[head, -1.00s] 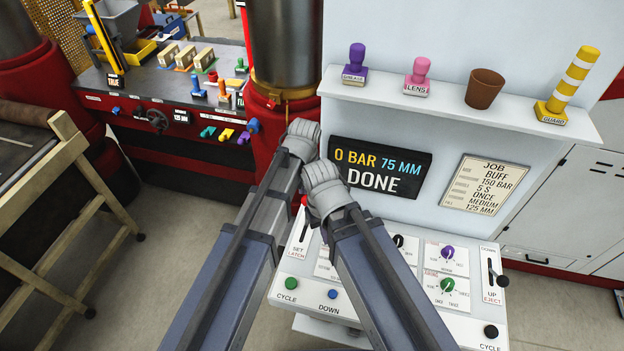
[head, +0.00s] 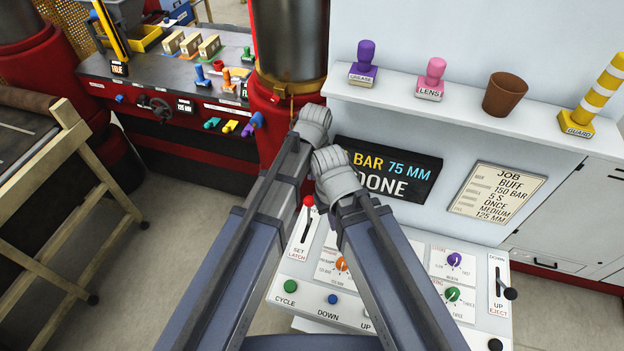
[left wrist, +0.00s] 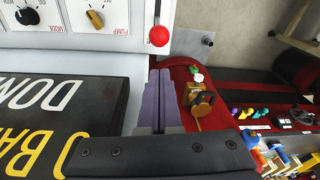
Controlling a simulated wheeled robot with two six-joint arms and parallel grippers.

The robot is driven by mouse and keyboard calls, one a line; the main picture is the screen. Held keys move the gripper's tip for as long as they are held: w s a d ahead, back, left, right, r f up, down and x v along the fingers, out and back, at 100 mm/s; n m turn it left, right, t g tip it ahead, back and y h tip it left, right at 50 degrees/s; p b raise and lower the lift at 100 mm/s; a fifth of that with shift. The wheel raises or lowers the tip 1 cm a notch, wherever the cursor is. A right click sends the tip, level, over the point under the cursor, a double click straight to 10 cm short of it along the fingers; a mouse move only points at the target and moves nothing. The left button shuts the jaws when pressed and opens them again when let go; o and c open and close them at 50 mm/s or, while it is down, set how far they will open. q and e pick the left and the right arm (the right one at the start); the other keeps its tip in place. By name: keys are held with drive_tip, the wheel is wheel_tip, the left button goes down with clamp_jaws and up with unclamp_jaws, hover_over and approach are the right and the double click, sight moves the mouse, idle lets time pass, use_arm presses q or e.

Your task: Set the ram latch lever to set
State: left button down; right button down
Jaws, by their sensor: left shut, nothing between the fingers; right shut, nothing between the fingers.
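The ram latch lever (head: 308,202) has a red knob and sits on a white plate marked SET LATCH at the left of the control panel. Its knob is at the upper end of the slot, with SET printed below the slot. The red knob also shows in the left wrist view (left wrist: 158,36), just beyond the fingers. My left gripper (head: 314,118) is shut and empty, held above the panel in front of the red column; its fingers show in the left wrist view (left wrist: 161,100). My right gripper (head: 335,168) is shut and empty, close beside it, partly covering the display.
A black display (head: 405,178) reads 75 MM and DONE. The panel also carries a green cycle button (head: 291,286), a blue down button (head: 332,299), dials and an eject lever (head: 510,293). A shelf (head: 460,105) above holds stamps and a brown cup (head: 504,94).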

use_arm(q)
drive_tip(key=b, duration=0.9)
hover_over(309, 212)
drive_tip(key=w, duration=0.4)
wheel_tip(309, 212, down, 10)
drive_tip(key=shift+d+r, duration=0.25)
drive_tip(key=shift+d, duration=0.15)
drive_tip(key=shift+s, duration=0.1)
